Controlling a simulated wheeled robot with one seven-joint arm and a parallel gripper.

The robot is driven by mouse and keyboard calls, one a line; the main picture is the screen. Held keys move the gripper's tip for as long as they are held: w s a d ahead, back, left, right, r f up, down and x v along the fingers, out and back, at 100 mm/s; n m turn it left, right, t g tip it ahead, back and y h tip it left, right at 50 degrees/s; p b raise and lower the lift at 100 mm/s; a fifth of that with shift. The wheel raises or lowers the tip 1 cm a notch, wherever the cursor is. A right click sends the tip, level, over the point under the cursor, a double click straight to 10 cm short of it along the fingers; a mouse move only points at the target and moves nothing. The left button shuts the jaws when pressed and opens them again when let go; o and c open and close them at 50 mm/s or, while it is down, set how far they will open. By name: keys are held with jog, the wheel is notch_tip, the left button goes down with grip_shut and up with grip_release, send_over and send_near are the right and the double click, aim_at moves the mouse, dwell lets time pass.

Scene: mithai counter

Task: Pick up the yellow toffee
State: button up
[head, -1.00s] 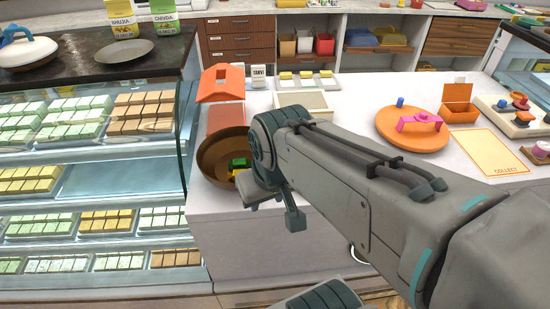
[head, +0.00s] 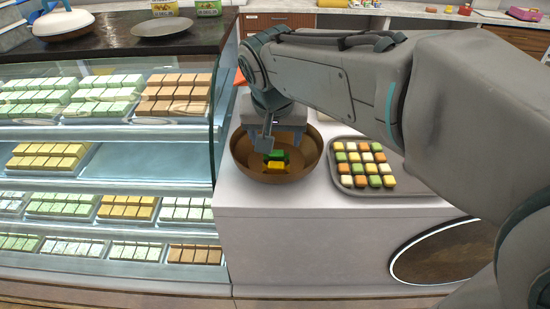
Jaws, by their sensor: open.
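The yellow toffee (head: 275,167) lies in a round brown bowl (head: 245,165) on the white counter, in the head view. A green toffee (head: 277,154) lies right behind it, seemingly touching it. My gripper (head: 278,147) is open and points down over the bowl. One finger shows just behind and left of the toffees, its tip close to the green one. The other finger is hard to make out. I cannot tell how high the fingertips are above the bowl's floor. Nothing is seen between the fingers.
A grey tray (head: 345,181) with rows of coloured sweets stands right of the bowl, partly under my arm. A glass display case (head: 120,155) of sweets borders the counter on the left. The counter in front of the bowl (head: 290,198) is clear.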

send_over(276, 164)
jog(key=s, duration=0.3)
jog(key=f, duration=0.7)
jog(key=shift+w+a+f, duration=0.25)
jog(key=shift+a+f, duration=0.15)
jog(key=shift+d+p+x, duration=0.15)
jog(key=shift+p+x, duration=0.05)
jog(key=shift+x, duration=1.15)
jog(key=shift+d+p+x, duration=0.15)
jog(key=shift+p+x, duration=0.05)
jog(key=shift+x, duration=1.2)
jog(key=shift+w+r, duration=0.1)
jog(key=c, duration=1.1)
